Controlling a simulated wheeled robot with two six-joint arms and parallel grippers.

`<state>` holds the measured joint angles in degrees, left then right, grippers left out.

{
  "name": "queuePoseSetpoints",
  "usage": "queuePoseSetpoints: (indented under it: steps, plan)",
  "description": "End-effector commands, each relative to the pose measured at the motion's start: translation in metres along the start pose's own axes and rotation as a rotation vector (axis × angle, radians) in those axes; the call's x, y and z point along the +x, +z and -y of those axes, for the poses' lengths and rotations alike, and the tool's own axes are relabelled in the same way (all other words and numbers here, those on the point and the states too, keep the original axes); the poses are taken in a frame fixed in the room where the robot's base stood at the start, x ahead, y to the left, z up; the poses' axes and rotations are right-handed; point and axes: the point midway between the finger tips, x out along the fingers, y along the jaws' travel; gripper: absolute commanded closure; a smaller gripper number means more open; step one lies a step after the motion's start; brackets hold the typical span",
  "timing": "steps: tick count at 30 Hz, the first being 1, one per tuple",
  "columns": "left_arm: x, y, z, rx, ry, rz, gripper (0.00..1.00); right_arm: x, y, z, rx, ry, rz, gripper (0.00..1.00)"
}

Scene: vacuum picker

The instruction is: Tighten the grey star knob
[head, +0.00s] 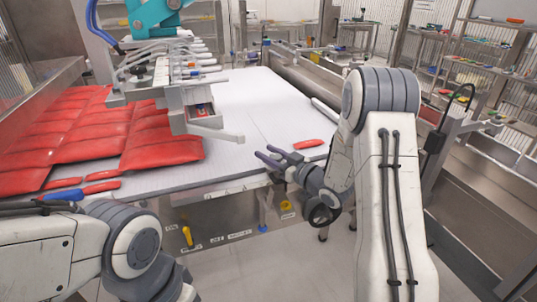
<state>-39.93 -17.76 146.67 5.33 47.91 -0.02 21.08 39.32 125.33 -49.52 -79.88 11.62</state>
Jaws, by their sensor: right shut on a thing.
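My right gripper (275,158) reaches left from its dark wrist, low over the front edge of the white conveyor (260,105). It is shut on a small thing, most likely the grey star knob. The fingers and the small size hide that thing's shape, so I cannot make out its lobes or how far it is turned. I see no star knob clearly elsewhere. My left arm comes in at the bottom left, and its gripper is out of the picture.
Red packs (160,152) cover the conveyor's left side, under a teal picker head (155,12) with suction tubes. A loose red packet (308,143) lies just beyond my right gripper. A yellow handle (187,237) is on the conveyor's front. Shelves (485,70) stand at the back right.

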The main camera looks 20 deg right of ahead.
Motion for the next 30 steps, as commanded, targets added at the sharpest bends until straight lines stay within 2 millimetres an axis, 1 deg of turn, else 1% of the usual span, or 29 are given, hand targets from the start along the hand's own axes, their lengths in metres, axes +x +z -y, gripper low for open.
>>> queuePoseSetpoints:
  steps: [3, 9, 14, 22, 23, 24, 25, 30]
  plan:
    - [0.009, 0.001, 0.001, 0.000, 0.000, 0.000, 0.13, 0.001, 0.002, 0.000, 0.000, 0.069, -0.002, 1.00]
    - [0.019, 0.001, 0.001, 0.000, 0.000, 0.000, 0.13, 0.000, 0.001, -0.004, -0.001, 0.192, -0.004, 1.00]
    - [0.021, 0.001, 0.002, 0.000, 0.000, 0.000, 0.13, -0.001, -0.001, -0.007, -0.001, 0.234, -0.003, 1.00]
    - [0.020, 0.001, 0.002, 0.000, 0.000, 0.000, 0.13, -0.001, -0.001, -0.007, -0.001, 0.237, -0.002, 1.00]
    - [0.020, 0.001, 0.002, 0.000, 0.000, 0.000, 0.13, -0.001, -0.001, -0.007, -0.001, 0.237, -0.002, 0.46]
    - [0.020, 0.001, 0.002, 0.000, 0.000, 0.000, 0.13, -0.001, -0.001, -0.007, -0.001, 0.237, -0.002, 0.31]
    - [0.020, 0.001, 0.002, 0.000, 0.000, 0.000, 0.13, -0.001, -0.001, -0.007, -0.001, 0.237, -0.002, 0.24]
    - [0.020, 0.001, 0.002, 0.000, 0.000, 0.000, 0.13, -0.001, -0.001, -0.007, 0.000, 0.236, -0.001, 0.24]
